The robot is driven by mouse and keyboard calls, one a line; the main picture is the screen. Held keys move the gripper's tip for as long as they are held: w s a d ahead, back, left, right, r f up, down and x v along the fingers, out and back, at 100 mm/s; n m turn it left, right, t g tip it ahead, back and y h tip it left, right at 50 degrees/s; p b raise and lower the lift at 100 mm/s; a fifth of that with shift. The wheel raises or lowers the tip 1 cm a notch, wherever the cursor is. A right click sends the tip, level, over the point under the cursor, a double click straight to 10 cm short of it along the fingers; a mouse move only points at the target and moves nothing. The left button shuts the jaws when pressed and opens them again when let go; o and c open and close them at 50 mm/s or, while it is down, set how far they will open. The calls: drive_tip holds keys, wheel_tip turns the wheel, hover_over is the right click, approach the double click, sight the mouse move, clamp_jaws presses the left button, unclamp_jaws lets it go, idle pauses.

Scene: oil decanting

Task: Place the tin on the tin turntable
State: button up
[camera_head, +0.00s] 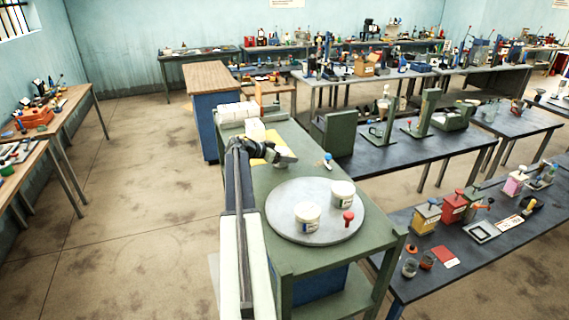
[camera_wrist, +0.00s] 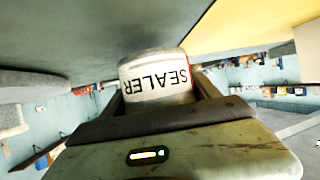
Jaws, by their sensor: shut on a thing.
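A white tin with a "SEALER" label (camera_wrist: 160,80) sits between the fingers of my gripper (camera_wrist: 161,98) in the wrist view. The label is upside down there, and part of the tin is hidden by the fingers. In the head view my gripper (camera_head: 284,156) is over the green bench, beyond and left of the turntable; the held tin cannot be made out clearly there. The round grey tin turntable (camera_head: 285,228) lies on the near part of the bench. It bears two white tins, one at the front (camera_head: 307,217) and one at the back right (camera_head: 343,194).
A red knob (camera_head: 348,218) stands at the turntable's right edge. A small blue-and-white item (camera_head: 328,160) is behind it. White boxes (camera_head: 238,111) stand at the bench's far end, near a yellow sheet (camera_head: 271,151). The turntable's left part is bare.

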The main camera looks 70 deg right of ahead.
drive_tip(key=shift+f, duration=0.85)
drive_tip(key=shift+a+r, duration=0.1)
drive_tip(key=shift+r, duration=0.15)
drive_tip(key=shift+f, duration=0.25)
drive_tip(key=o, duration=1.7)
drive_tip(key=shift+r, duration=0.1)
drive_tip(key=shift+o, duration=0.2)
drive_tip(key=shift+r, duration=0.1)
drive_tip(key=shift+w+a+r+p, duration=0.2)
drive_tip(key=shift+r+p, duration=0.1)
drive_tip(key=shift+p, duration=0.05)
drive_tip(key=p+v, duration=0.4)
drive_tip(key=v, duration=0.6)
drive_tip(key=shift+w+a+r+p, duration=0.1)
drive_tip(key=shift+a+p, duration=0.1)
drive_tip(key=shift+p, duration=0.1)
drive_tip(key=shift+w+a, duration=0.25)
drive_tip(key=shift+a, duration=0.05)
